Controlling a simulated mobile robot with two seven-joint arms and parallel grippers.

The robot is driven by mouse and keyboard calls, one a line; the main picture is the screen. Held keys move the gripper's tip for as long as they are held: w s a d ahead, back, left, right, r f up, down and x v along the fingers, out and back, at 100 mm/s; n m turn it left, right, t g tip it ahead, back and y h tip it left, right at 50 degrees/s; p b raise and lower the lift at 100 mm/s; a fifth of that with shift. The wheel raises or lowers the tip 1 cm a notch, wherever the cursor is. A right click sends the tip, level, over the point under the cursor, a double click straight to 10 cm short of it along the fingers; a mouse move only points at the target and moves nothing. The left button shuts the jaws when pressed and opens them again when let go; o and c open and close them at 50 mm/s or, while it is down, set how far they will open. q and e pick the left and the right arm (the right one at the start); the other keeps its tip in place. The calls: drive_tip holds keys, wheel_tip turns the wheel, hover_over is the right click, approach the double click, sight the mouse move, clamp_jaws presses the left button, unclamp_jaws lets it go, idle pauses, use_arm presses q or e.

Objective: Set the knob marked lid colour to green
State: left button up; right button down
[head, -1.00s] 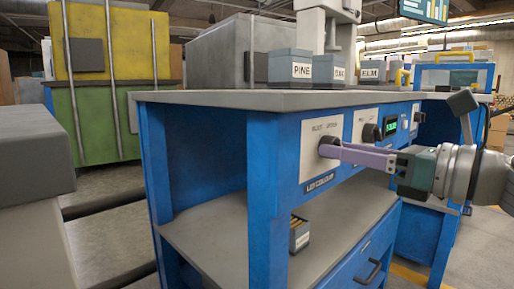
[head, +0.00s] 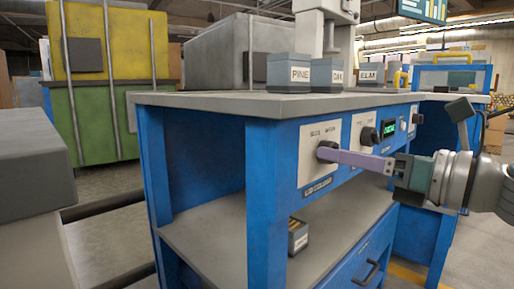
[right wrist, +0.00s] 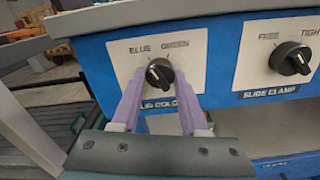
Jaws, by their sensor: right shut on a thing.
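The lid colour knob (right wrist: 160,73) is black and round on a white plate marked BLUE at left and GREEN at right. Its pale pointer mark seems to lean up and left, toward BLUE, but it is small. In the head view the knob (head: 327,151) is on the near end of the blue bench's front. My right gripper (right wrist: 158,92) has its purple fingers on both sides of the knob, shut on it. In the head view the right gripper (head: 337,154) reaches in from the right. My left gripper is not in view.
The slide clamp knob (right wrist: 290,58), marked FREE and TIGHT, is to the right on the same blue panel. A green display (head: 389,128) is farther along. Labelled grey boxes (head: 289,73) stand on the bench top (head: 200,99). A drawer handle (head: 374,272) is below.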

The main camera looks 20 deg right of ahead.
drive_tip(key=shift+m+p, duration=3.35)
drive_tip(key=shift+m, duration=2.75)
drive_tip(key=shift+c, duration=2.1)
unclamp_jaws()
drive_tip(key=p+v, duration=0.2)
drive_tip(key=v, duration=0.8)
